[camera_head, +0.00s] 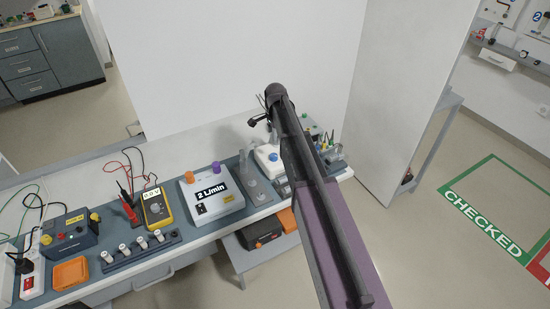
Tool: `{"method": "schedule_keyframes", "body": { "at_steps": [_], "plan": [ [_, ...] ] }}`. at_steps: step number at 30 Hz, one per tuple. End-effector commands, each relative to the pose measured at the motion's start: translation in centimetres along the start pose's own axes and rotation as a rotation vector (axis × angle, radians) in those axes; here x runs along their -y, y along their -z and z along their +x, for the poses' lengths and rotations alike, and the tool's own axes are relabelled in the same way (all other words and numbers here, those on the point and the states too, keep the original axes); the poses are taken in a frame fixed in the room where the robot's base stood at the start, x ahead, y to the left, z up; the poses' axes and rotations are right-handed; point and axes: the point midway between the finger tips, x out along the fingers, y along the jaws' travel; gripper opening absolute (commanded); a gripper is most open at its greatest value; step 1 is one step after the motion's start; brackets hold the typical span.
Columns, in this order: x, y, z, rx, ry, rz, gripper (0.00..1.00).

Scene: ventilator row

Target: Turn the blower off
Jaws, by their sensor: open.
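No thing in view is plainly labelled as a blower. A pale box (214,191) marked "2 L/min" stands on the bench, with an orange and a purple knob on top and a small dark switch on its front left. A white device (268,160) with a blue knob stands to its right, partly hidden by my arm. My gripper (258,110) is at the far end of my arm, above and behind the white device, in front of the white wall panel. It is small and seen partly edge-on. It looks open and empty, apart from the devices.
The bench (190,244) also holds a yellow meter (155,207), a rack of white-topped cylinders (140,249), a blue-grey supply box (70,235), an orange tray (70,273) and a power strip (33,265). Clear glassware stands right of the pale box. Open floor lies right.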

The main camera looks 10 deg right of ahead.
Motion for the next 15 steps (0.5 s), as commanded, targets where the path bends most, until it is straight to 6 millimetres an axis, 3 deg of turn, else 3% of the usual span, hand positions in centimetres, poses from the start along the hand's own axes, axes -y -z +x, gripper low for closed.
{"method": "schedule_keyframes", "body": {
  "at_steps": [15],
  "plan": [
    [0.0,-0.1,4.3,0.0,0.0,-0.001,0.84]
  ]
}}
